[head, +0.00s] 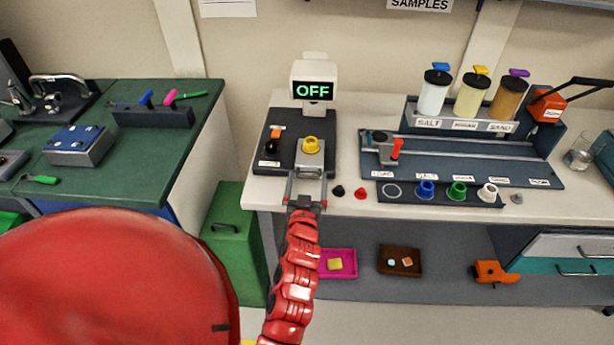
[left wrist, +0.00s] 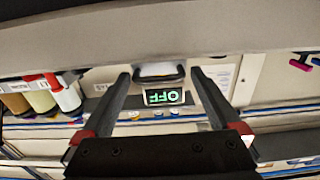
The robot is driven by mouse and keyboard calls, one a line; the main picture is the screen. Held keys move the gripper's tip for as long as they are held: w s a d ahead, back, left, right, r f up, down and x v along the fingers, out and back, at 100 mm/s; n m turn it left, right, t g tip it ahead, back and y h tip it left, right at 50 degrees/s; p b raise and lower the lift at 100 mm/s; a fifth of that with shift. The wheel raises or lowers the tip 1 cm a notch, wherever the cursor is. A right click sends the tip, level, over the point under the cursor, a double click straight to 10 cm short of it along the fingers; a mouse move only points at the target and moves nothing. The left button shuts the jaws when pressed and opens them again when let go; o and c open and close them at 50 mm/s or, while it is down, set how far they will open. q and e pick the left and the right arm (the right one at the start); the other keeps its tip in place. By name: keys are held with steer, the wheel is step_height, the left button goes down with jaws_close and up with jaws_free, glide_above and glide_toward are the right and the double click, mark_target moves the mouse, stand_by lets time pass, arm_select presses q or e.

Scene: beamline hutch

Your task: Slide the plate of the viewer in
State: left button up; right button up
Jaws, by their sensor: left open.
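The viewer (head: 314,76) stands at the left end of the light bench, its screen reading OFF. In front of its head, a pale plate (head: 317,160) bearing a yellow ring (head: 310,145) sticks out at the front of the dark base (head: 323,125). My left gripper (head: 305,178) is open at the plate's front end, a finger on each side. In the left wrist view a dark handle (left wrist: 160,75) shows between the fingertips of my left gripper (left wrist: 160,70), with the OFF screen beyond it. I cannot tell whether the fingers touch the plate. My right gripper is not in view.
A black knob (head: 339,191) and a red knob (head: 360,192) lie just right of my gripper. A green bench (head: 120,165) stands left.

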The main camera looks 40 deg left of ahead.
mark_target(308, 170)
arm_select(q)
steer(key=shift+c, duration=0.2)
jaws_close()
steer(key=shift+b+x, duration=0.8)
steer(key=shift+x, duration=1.5)
steer(key=shift+d, duration=0.1)
steer(key=shift+o, duration=0.2)
jaws_free()
steer(key=shift+s, duration=0.1)
